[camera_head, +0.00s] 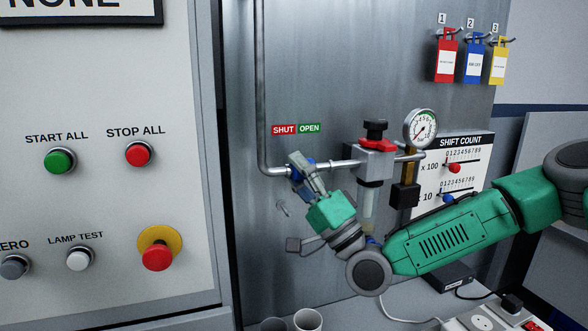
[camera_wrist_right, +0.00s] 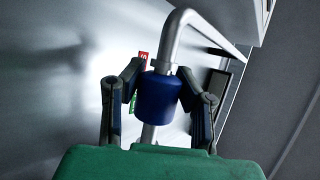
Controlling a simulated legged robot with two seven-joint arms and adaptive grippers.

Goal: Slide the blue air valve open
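The blue air valve (camera_wrist_right: 158,97) is a short blue sleeve on a grey pipe; only small parts of it show in the head view (camera_head: 296,175). My right gripper (camera_head: 304,168) is at the valve, with its fingers covering most of it. In the right wrist view my right gripper (camera_wrist_right: 161,76) has one finger on each side of the sleeve, tips close to its edges. Whether they press on it cannot be seen. The red SHUT label (camera_head: 284,129) and green OPEN label (camera_head: 309,128) are above the pipe. My left gripper is not in view.
Right of the valve stand a regulator with a black knob (camera_head: 375,130) and a gauge (camera_head: 420,129). The pipe (camera_head: 263,80) bends upward at left. A button panel (camera_head: 110,190) is on the left. Cups (camera_head: 307,320) stand below. Tags (camera_head: 473,60) hang upper right.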

